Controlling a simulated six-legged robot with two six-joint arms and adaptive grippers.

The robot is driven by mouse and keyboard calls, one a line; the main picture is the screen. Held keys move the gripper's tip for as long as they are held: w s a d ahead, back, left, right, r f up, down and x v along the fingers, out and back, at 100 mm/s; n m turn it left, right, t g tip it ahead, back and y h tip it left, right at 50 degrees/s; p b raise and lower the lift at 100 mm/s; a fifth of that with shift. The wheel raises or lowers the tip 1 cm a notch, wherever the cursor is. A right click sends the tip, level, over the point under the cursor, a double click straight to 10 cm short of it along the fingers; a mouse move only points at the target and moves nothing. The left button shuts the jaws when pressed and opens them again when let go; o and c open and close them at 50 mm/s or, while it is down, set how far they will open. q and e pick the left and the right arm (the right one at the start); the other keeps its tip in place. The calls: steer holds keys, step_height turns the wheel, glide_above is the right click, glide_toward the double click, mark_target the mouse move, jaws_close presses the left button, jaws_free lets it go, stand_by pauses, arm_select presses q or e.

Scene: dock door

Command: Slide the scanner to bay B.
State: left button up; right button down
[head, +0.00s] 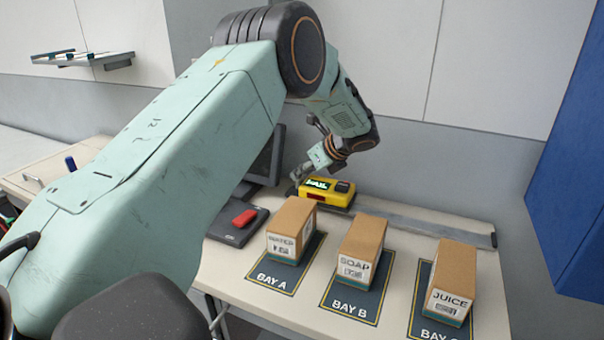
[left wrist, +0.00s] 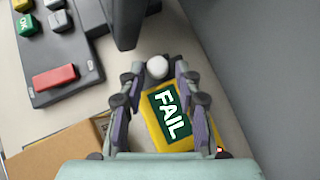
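The yellow scanner (head: 341,197) sits at the left end of a grey rail (head: 430,222), behind bay A (head: 272,282). Its green screen reads FAIL in the left wrist view (left wrist: 168,113). Bay B (head: 350,307) is the middle mat, with the soap box (head: 358,252) on it. My left gripper (head: 303,177) is at the scanner's left end. In the left wrist view its fingers (left wrist: 158,75) stand apart on both sides of a pale round knob (left wrist: 157,67), with what looks like a small gap. My right gripper is not in view.
A water box (head: 291,230) stands on bay A and a juice box (head: 452,282) on the right mat, close in front of the rail. A dark terminal with a red button (head: 244,218) is left of the scanner. The rail right of the scanner is clear. A blue cabinet (head: 575,170) is at right.

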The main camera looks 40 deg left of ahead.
arm_select(q)
steer(key=shift+s+a+f, duration=0.25)
steer(key=shift+a+f, duration=0.2)
steer(key=shift+a, duration=0.25)
steer(key=shift+w, duration=0.1)
steer(key=shift+w+f, duration=0.1)
steer(key=shift+c, duration=0.2)
steer(key=shift+c, duration=0.8)
jaws_close()
